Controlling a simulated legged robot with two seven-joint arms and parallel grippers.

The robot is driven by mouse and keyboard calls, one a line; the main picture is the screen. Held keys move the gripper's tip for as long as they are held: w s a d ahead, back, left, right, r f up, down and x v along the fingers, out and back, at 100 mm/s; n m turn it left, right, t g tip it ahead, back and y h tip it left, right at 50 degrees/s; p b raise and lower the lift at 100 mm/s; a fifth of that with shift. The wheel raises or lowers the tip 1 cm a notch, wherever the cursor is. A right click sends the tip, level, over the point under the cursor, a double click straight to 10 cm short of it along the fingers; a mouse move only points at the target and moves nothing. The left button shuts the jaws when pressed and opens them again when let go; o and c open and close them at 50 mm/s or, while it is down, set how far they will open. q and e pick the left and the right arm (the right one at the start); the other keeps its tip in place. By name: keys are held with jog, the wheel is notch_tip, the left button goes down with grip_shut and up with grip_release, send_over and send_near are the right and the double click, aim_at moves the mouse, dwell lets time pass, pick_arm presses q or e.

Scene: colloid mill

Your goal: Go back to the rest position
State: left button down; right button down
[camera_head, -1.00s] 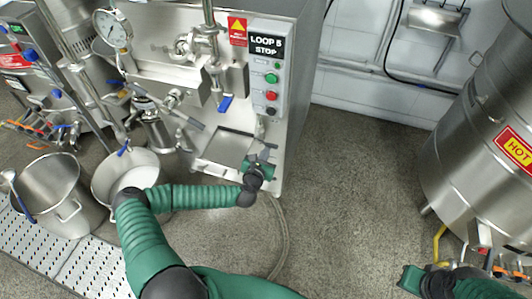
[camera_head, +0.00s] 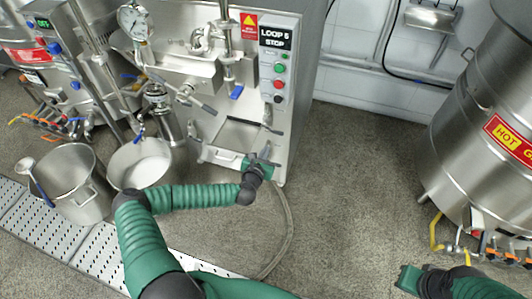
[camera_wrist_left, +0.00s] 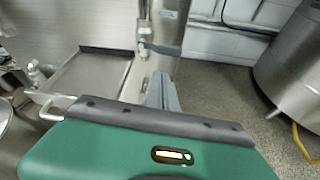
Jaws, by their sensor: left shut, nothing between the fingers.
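My left arm comes in from the lower left of the head view and bends to the right. My left gripper (camera_head: 264,154) is shut and empty, in front of the lower right part of the steel mill cabinet (camera_head: 297,70). In the left wrist view, its grey fingers (camera_wrist_left: 162,92) show close together beyond the green gripper body, with floor and the cabinet edge behind them. My right gripper (camera_head: 405,279) shows at the bottom right of the head view, low over the floor. Its fingers are not clear, and I see nothing held in it.
A steel tray (camera_head: 240,136) juts from the cabinet beside my left gripper. A pot with pale contents (camera_head: 141,163) and an open steel pot (camera_head: 66,172) stand at left. A hot tank (camera_head: 470,110) stands at right. The middle floor (camera_head: 350,180) is clear, except for a hose (camera_head: 288,220).

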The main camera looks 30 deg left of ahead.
pick_arm(q)
jog(key=s+d+f+m+g+h, duration=0.1)
jog(key=s+d+m+h, duration=0.15)
jog(key=d+m, duration=0.5)
jog(key=s+d+m+g+h, duration=0.1)
jog(key=d+m+h, duration=0.3)
jog(key=d+m, duration=0.3)
jog(key=s+d+f+m+g+h, duration=0.1)
jog(key=s+d+f+m+g, duration=0.1)
jog(key=s+d+m+g, duration=0.45)
jog(key=s+a+r+m+g+y, duration=0.1)
jog(key=s+a+r+m+y, duration=0.15)
jog(key=s+r+m, duration=0.55)
jog(key=s+a+r+m+g+y, duration=0.15)
jog(key=s+a+r+m, duration=0.25)
jog(key=s+r+m, duration=0.4)
jog(key=w+p+v, duration=0.2)
jog(key=p+v, duration=0.8)
jog(key=w+r+p+v, duration=0.1)
jog(key=w+p+v, duration=0.2)
jog(key=p+v, duration=0.7)
jog(key=shift+s+r+p, duration=0.35)
jog(key=shift+r, duration=0.05)
